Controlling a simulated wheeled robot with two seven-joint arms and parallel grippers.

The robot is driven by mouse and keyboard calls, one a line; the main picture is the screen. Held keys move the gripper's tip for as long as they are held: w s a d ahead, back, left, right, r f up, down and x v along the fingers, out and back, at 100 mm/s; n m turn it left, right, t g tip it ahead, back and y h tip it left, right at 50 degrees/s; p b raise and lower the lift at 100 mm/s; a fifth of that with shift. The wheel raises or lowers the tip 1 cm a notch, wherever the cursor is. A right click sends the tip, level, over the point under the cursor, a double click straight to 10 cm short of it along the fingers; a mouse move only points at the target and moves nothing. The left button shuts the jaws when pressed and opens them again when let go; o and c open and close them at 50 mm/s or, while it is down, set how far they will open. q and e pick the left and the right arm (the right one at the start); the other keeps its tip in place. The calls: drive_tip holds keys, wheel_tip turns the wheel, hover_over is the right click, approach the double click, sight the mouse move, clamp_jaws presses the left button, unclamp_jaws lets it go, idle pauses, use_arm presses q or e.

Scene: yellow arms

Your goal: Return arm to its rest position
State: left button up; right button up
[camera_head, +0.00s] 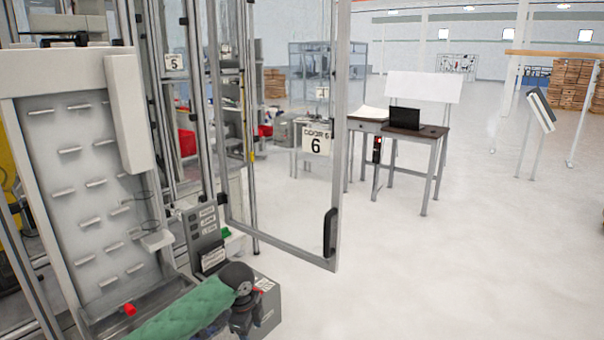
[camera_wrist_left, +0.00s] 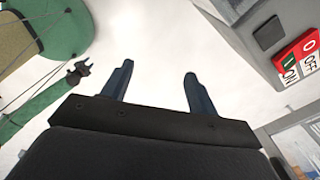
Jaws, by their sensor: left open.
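My left arm in its green sleeve (camera_head: 185,312) comes in from the bottom left in the head view. Its dark wrist and left gripper (camera_head: 245,312) are at the bottom edge, beside a grey box; the fingers are not clear there. In the left wrist view the two fingers of my left gripper (camera_wrist_left: 158,88) stand wide apart, with only pale floor between them. Another green-sleeved arm (camera_wrist_left: 38,110) with a dark claw-like end (camera_wrist_left: 78,73) shows at the left; it looks like my right arm, but its jaws are too small to judge.
A switch box with red and green ON/OFF faces (camera_wrist_left: 298,58) is close at the right in the wrist view. In the head view a grey panel with pegs (camera_head: 95,190) stands left, and a framed door marked 6 (camera_head: 316,140) stands open. Floor at right (camera_head: 450,270) is clear.

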use_arm(q)
drive_tip(key=s+d+f+n+t+h, duration=0.1)
drive_tip(key=s+d+f+n, duration=0.25)
drive_tip(key=s, duration=0.45)
drive_tip(key=s+d+f+n+t+h, duration=0.15)
drive_tip(key=s+f+n, duration=0.25)
drive_tip(key=s, duration=0.5)
drive_tip(key=s+a+f+n+y, duration=0.1)
drive_tip(key=s+a+n+y, duration=0.1)
drive_tip(key=s+a+n, duration=0.6)
drive_tip(key=s+a+f+n+y, duration=0.1)
drive_tip(key=s+a+n, duration=0.25)
drive_tip(key=s, duration=0.95)
drive_tip(key=s+a+f+b+x, duration=0.1)
drive_tip(key=s+x, duration=0.2)
drive_tip(key=x, duration=1)
drive_tip(key=s+a+f+b+x, duration=0.1)
drive_tip(key=s+x, duration=0.1)
drive_tip(key=x, duration=1.1)
drive_tip(key=s+f, duration=0.4)
drive_tip(key=f, duration=0.8)
drive_tip(key=s+d+f+g+b, duration=0.1)
drive_tip(key=s+f, duration=0.3)
drive_tip(key=f, duration=0.8)
drive_tip(key=shift+s+f, duration=0.3)
use_arm(e)
drive_tip(key=w+a+r, duration=0.3)
drive_tip(key=r, duration=0.3)
drive_tip(key=shift+w, duration=0.4)
drive_tip(key=shift+w+d, duration=0.1)
